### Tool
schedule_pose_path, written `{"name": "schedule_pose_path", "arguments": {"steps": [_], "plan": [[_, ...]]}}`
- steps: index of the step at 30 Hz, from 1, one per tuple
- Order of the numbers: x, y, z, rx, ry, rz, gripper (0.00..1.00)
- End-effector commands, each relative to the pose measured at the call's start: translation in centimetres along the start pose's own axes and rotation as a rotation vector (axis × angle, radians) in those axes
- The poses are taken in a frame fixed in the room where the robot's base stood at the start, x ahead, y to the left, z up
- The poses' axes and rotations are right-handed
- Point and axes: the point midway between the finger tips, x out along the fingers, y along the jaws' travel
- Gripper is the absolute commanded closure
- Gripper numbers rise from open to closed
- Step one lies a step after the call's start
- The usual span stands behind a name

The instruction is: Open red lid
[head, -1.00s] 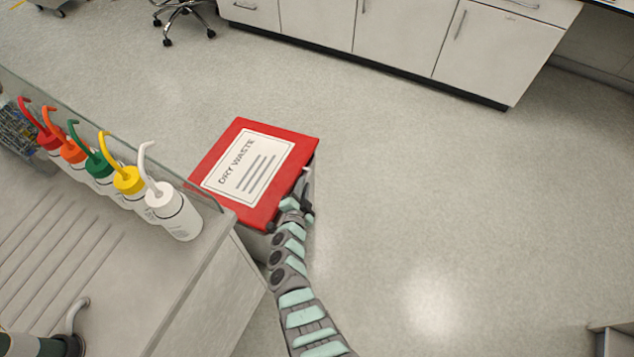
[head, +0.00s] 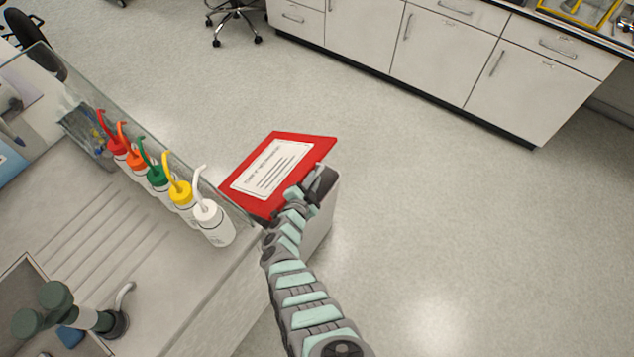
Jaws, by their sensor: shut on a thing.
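The red lid (head: 320,148) with its white label sits on a pale waste bin (head: 324,215) beside the bench. The lid is tilted, raised along its right edge, and part of the bin's dark opening shows under that edge. My gripper (head: 308,183) is at the lid's right edge, shut on the lid. My arm hides the lid's near right part and some of the bin's front, and the fingertips are hard to make out.
A bench (head: 150,290) with a sink stands to the left. Several wash bottles with coloured caps, the white one (head: 212,223) nearest, line its edge by a clear panel, close to the lid. Cabinets (head: 440,55) stand at the back. The floor to the right is clear.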

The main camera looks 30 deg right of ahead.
Motion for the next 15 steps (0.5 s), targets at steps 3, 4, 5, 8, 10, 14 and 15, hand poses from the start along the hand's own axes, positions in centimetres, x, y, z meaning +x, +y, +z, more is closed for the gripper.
{"name": "schedule_pose_path", "arguments": {"steps": [3,4,5,8,10,14,15], "plan": [[-0.05,-0.66,-0.10,0.001,-0.001,-0.004,1.00],[-0.06,-0.69,-0.09,0.001,-0.001,-0.004,1.00],[-0.06,-0.70,-0.09,0.001,-0.001,-0.004,1.00],[-0.06,-0.68,-0.06,0.001,-0.001,-0.003,1.00],[-0.07,-0.65,-0.03,0.001,-0.001,-0.003,1.00],[-0.08,-0.63,-0.01,0.001,-0.001,-0.003,1.00],[-0.09,-0.62,0.00,0.001,-0.002,-0.003,0.87]]}}
